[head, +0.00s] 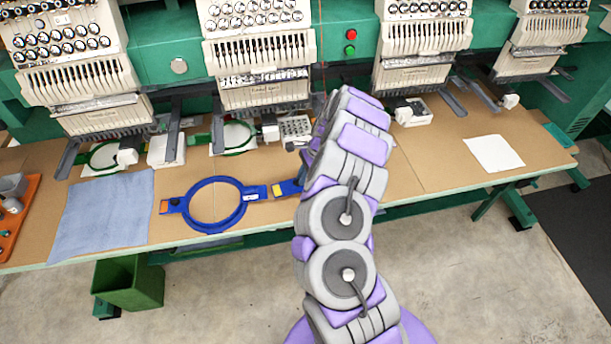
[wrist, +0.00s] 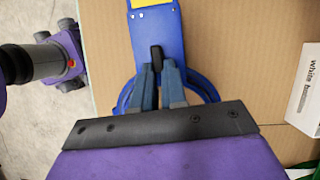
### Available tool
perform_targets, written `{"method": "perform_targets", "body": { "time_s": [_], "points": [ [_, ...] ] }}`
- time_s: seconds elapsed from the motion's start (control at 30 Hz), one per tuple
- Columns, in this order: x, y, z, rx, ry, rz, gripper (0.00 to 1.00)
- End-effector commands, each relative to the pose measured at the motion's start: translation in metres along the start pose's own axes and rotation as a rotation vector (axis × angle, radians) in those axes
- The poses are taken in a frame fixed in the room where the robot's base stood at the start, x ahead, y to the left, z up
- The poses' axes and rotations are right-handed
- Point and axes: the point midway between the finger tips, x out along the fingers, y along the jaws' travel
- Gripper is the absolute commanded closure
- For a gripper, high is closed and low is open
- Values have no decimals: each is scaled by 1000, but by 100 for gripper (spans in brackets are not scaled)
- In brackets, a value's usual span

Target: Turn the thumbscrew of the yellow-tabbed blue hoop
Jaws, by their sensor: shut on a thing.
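The yellow-tabbed blue hoop shows in the wrist view as a blue bracket (wrist: 172,32) with a yellow tab (wrist: 151,3) at the top edge. Part of its blue ring (wrist: 206,88) shows beside my fingers. My gripper (wrist: 158,68) is shut on the dark thumbscrew (wrist: 157,53) on the bracket, with a blue-grey finger on either side. In the head view, one blue end (head: 291,188) with the yellow tab (head: 280,186) shows left of my arm. My arm hides the rest of that hoop and my gripper there.
A blue cloth (head: 105,210) lies farther left. Embroidery machines (head: 255,50) line the back. A white box (wrist: 306,90) stands at right in the wrist view. White sheet (head: 493,153) lies right.

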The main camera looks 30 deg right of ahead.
Motion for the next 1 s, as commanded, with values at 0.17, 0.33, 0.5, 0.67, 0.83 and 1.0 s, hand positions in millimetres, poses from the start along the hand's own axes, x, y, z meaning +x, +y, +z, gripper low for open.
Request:
{"method": "perform_targets", "body": {
  "time_s": [0.17, 0.33, 0.5, 0.67, 0.83, 1.0],
  "points": [
    [-1, -1, -1, -35, 0, 12, 100],
    [-2, -2, -4, -63, -6, 25, 100],
    [-2, -2, -6, -62, -7, 25, 100],
    [-2, -2, -4, -62, -5, 24, 100],
    [-1, -1, 0, -63, -1, 24, 100],
    [-1, -1, -2, -62, -4, 25, 100]
  ]
}}
